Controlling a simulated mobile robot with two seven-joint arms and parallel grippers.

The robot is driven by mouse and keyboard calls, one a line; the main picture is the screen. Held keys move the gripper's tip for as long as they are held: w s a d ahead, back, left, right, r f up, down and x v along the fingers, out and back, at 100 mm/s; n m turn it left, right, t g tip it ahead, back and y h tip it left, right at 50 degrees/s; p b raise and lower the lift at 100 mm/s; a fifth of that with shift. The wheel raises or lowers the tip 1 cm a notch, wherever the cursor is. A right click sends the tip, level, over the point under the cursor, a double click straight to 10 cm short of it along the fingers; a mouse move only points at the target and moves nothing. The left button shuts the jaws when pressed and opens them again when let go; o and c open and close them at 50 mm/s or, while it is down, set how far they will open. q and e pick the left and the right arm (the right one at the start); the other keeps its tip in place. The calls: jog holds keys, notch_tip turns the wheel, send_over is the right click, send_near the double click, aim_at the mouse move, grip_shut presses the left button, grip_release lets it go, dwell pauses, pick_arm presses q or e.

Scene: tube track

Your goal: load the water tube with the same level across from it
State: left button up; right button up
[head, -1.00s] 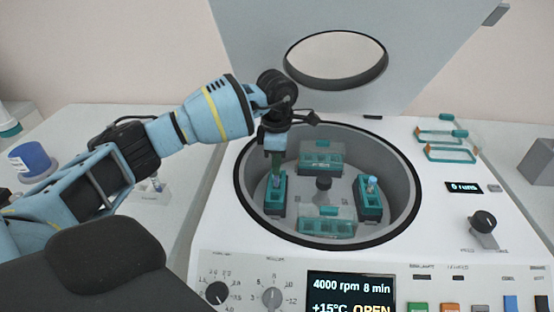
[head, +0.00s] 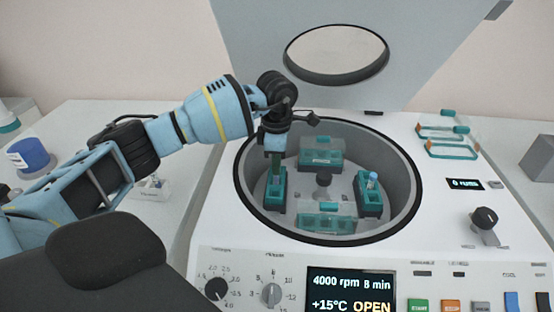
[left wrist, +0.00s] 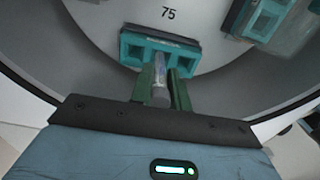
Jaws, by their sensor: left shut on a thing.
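My left gripper (head: 277,168) reaches down into the open centrifuge bowl from the left, over the left teal bucket (head: 275,200). In the left wrist view its green fingers (left wrist: 160,92) are shut on a clear-grey tube (left wrist: 160,72). The tube's far end is at the holes of the teal bucket (left wrist: 133,50); how deep it sits I cannot tell. The right teal bucket (head: 369,205) holds a blue-capped tube (head: 373,178) standing upright across the rotor. The water level in either tube is too small to read. My right gripper is not in view.
The back bucket (head: 321,157) and front bucket (head: 328,222) have clear covers. The rotor hub (head: 323,182) stands between the buckets, and the bowl rim (head: 418,190) surrounds them. The lid (head: 420,50) is raised. Teal-edged frames (head: 452,150) lie at the right. The display (head: 350,290) reads OPEN.

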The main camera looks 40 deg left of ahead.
pick_arm(q)
jog(key=shift+f+b, duration=0.3)
jog(key=shift+f, duration=0.95)
jog(key=o, duration=0.8)
jog(key=shift+r, duration=3.95)
